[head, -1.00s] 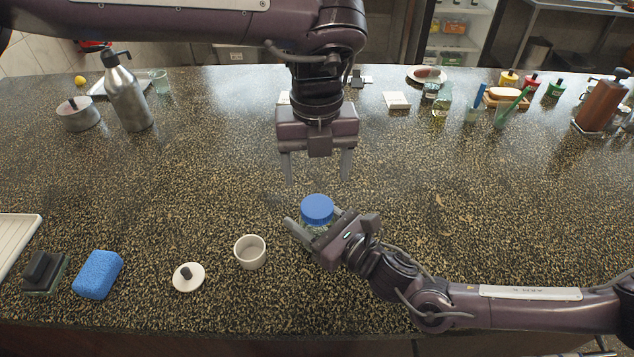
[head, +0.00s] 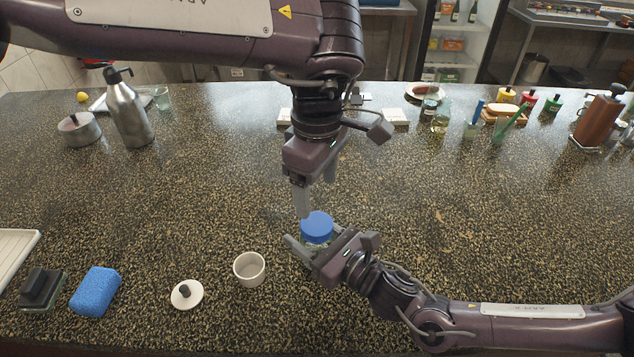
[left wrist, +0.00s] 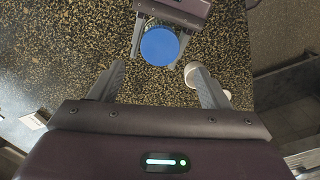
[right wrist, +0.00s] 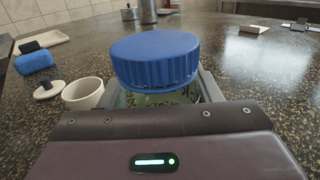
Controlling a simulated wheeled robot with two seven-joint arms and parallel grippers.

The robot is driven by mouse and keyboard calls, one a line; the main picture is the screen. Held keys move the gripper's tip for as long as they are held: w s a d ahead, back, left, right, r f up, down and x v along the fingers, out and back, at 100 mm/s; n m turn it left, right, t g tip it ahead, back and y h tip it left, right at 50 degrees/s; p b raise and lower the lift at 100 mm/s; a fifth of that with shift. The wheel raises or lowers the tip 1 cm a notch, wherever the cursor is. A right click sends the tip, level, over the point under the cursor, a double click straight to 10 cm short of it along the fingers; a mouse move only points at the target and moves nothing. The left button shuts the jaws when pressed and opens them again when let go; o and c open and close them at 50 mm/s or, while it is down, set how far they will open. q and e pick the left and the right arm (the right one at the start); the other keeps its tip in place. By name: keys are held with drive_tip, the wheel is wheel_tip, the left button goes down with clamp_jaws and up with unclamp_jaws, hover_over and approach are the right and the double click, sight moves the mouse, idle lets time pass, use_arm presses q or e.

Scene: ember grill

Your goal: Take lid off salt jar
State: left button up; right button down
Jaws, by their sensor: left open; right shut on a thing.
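The salt jar is a clear jar (right wrist: 165,97) with a ribbed blue lid (head: 317,226); it stands upright on the counter. The lid fills the middle of the right wrist view (right wrist: 155,60) and shows from above in the left wrist view (left wrist: 159,46). My right gripper (head: 318,252) is shut on the jar's body below the lid. My left gripper (head: 315,205) is open, pointing down just above and behind the lid. In the left wrist view the lid lies ahead, beyond the gap between its fingertips, not between them.
To the left are a white cup (head: 249,269), a white lid with a dark knob (head: 187,294), a blue sponge (head: 95,291) and a dark-handled brush (head: 42,287). A steel bottle (head: 130,112) stands further back.

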sight(317, 223)
use_arm(q)
drive_tip(key=m, duration=0.3)
drive_tip(key=shift+f, duration=0.25)
wheel_tip(317, 223, down, 8)
drive_tip(key=shift+r, duration=0.25)
drive_tip(key=shift+c, duration=0.2)
